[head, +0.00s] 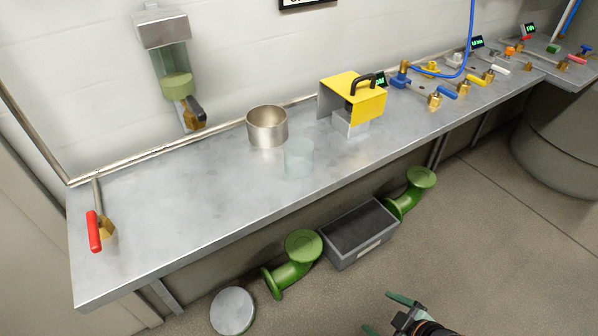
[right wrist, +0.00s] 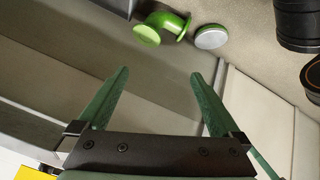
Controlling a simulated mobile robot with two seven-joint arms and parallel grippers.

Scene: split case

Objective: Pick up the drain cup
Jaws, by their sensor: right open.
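Two cups stand upright on the metal bench (head: 190,205): an open silver metal cup (head: 267,130) near the wall, and a clear glass-like cup (head: 299,158) just in front and to its right. I cannot tell by looks alone which one is the drain cup. My right gripper (head: 385,314) is low at the bottom of the head view, over the floor in front of the bench and well apart from both cups. In the right wrist view its green fingers (right wrist: 160,78) are spread apart with nothing between them. My left gripper is not in view.
A yellow-covered box (head: 367,103) stands right of the cups, with coloured valves beyond it. A red-handled valve (head: 95,231) is at the left end. A wall dispenser (head: 172,60) hangs above. Green pipe elbows (head: 291,262) and a grey bin (head: 361,235) sit below the bench.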

